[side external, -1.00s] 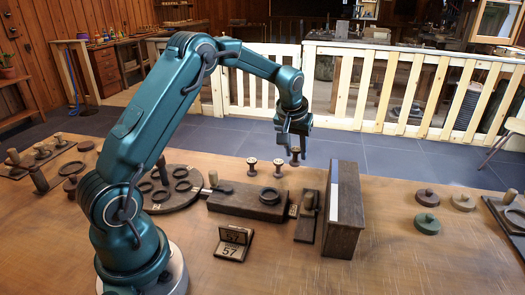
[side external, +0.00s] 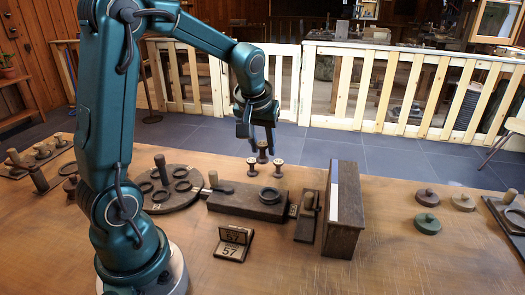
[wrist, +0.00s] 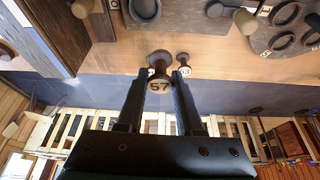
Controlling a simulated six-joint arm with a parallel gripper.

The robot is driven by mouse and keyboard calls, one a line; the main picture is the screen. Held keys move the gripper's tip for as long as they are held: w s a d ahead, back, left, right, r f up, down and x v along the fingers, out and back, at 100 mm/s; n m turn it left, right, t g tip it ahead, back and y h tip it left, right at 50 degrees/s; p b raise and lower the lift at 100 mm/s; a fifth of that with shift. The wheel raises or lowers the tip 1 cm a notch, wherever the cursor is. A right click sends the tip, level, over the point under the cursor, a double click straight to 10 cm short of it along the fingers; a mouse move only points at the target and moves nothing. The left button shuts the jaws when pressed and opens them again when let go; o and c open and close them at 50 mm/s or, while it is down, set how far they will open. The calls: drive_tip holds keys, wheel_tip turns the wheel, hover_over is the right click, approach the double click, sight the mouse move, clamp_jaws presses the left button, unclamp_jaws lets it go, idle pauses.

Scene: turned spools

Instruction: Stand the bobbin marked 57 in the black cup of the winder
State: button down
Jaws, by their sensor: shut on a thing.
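My gripper (side external: 259,138) is shut on a small dark brown bobbin (side external: 262,151), held up above the far part of the table. In the wrist view its pale end reads 57 (wrist: 159,86), between the two fingers. The winder (side external: 243,203) is a long dark wooden block. Its black cup (side external: 270,196) is a round ring on top, in front of the held bobbin and apart from it; the cup also shows at the top of the wrist view (wrist: 145,9). Nothing is seen standing in it.
Two other bobbins stand behind the winder, one left (side external: 252,168) and one right (side external: 278,168). A tall wooden box (side external: 343,215) stands right of the winder. A round board with rings (side external: 170,192) lies left. A card stand (side external: 232,243) reading 57 is in front.

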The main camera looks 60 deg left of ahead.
drive_tip(key=d+m, duration=0.1)
drive_tip(key=d, duration=0.3)
drive_tip(key=shift+s+d+f, duration=0.1)
drive_tip(key=shift+s+f, duration=0.1)
drive_tip(key=shift+f, duration=1.1)
drive_tip(key=shift+s+d+f, duration=0.1)
drive_tip(key=shift+s+f, duration=0.1)
drive_tip(key=shift+f, duration=1.1)
drive_tip(key=shift+f, duration=0.8)
idle(0.8)
idle(0.3)
drive_tip(key=shift+c, duration=2.4)
unclamp_jaws()
wheel_tip(320, 180, up, 9)
drive_tip(key=shift+f, duration=0.2)
